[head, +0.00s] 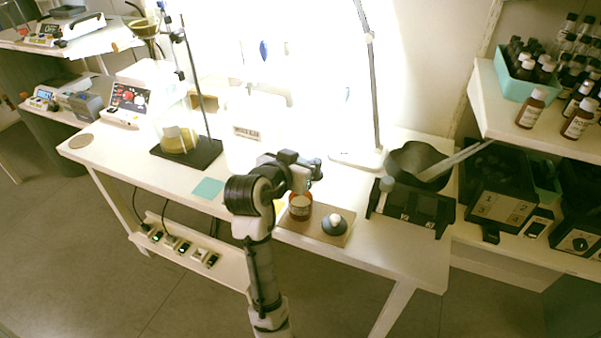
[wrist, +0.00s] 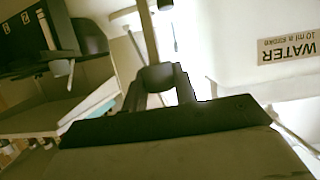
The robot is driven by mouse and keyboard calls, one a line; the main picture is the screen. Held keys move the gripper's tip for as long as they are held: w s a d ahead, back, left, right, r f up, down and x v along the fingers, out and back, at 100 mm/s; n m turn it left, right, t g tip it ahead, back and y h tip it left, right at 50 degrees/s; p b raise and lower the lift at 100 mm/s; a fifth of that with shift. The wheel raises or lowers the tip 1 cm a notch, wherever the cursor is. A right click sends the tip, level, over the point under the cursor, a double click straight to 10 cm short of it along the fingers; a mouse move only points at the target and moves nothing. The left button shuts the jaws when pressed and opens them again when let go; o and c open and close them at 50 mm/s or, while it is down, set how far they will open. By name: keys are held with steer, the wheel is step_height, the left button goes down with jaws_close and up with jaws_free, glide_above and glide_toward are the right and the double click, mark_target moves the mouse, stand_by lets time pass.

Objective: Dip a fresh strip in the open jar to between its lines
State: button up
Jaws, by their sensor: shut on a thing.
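My gripper (head: 316,166) is raised above the table in the head view, just behind and above an amber jar (head: 300,207) with a pale label. The jar stands on a small wooden board (head: 318,236), and its mouth is partly hidden by my wrist. In the wrist view my dark fingers (wrist: 160,78) are close together. A pale narrow bar (wrist: 147,34) runs upward from between them; it looks like a held strip, but I cannot clearly tell it from the lamp behind. Its tip and any lines are not readable.
A dark round piece with a white knob (head: 334,222) sits beside the jar. A black rack (head: 410,207) and dark bowl (head: 415,160) stand to the right. The white water container (wrist: 285,45) and lamp base (head: 357,159) are behind. A teal square (head: 208,188) lies left.

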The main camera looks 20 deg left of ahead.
steer(key=shift+f+b, duration=1)
steer(key=shift+f, duration=0.65)
stand_by(1.3)
steer(key=shift+r, duration=0.15)
stand_by(0.6)
steer(key=shift+r+p, duration=2.55)
steer(key=shift+r, duration=0.3)
